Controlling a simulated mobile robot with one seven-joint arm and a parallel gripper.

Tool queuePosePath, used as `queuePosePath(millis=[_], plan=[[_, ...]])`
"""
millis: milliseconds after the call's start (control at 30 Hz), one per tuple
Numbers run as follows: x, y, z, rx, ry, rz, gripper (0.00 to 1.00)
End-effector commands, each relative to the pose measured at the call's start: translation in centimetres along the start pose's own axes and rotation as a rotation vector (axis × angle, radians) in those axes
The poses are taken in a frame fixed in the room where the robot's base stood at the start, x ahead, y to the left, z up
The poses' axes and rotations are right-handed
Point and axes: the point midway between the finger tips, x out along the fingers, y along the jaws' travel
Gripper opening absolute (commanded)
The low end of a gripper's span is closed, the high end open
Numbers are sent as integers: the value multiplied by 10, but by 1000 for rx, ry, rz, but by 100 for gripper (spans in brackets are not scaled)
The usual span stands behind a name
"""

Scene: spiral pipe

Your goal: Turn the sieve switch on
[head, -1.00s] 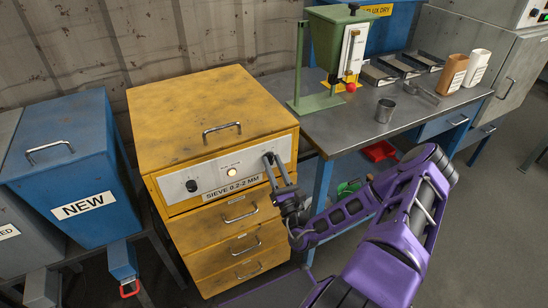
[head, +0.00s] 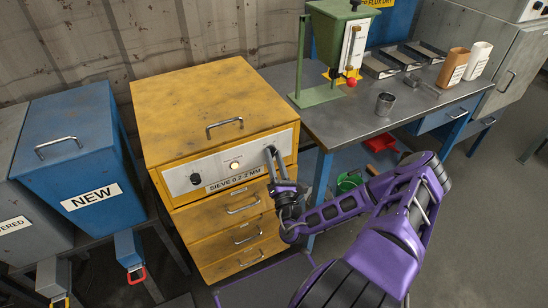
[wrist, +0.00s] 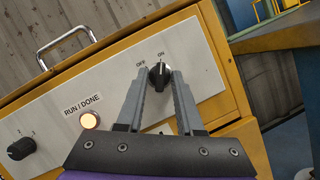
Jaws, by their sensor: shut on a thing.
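The sieve is a yellow cabinet (head: 205,105) with a pale front panel (head: 205,178) and a "SIEVE 0.2-2 MM" label. In the wrist view its black switch knob (wrist: 158,72) sits under "OFF" and "ON" marks, and its white pointer line looks turned toward "ON". My gripper (wrist: 159,78) is shut on this knob, one finger on each side. In the head view my gripper (head: 271,153) is at the panel's right end and hides the knob. The "RUN / DONE" lamp (wrist: 89,120) glows, also in the head view (head: 234,166).
A second black knob (wrist: 21,149) is at the panel's left. A metal bench (head: 345,115) with a green hopper (head: 333,45) and a metal cup (head: 385,104) stands right of the sieve. A blue "NEW" bin (head: 75,145) stands left.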

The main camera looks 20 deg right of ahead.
Motion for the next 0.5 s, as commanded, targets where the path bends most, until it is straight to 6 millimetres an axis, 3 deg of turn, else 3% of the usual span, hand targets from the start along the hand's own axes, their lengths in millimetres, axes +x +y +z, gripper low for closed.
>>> queuePosePath(millis=[100, 133, 167, 500], plan=[[-1, 0, -1, 1, 4, -2, 0], [-1, 0, -2, 1, 4, -2, 38], [-2, 0, -2, 1, 4, -2, 43], [-4, 0, -1, 0, 3, -1, 44]])
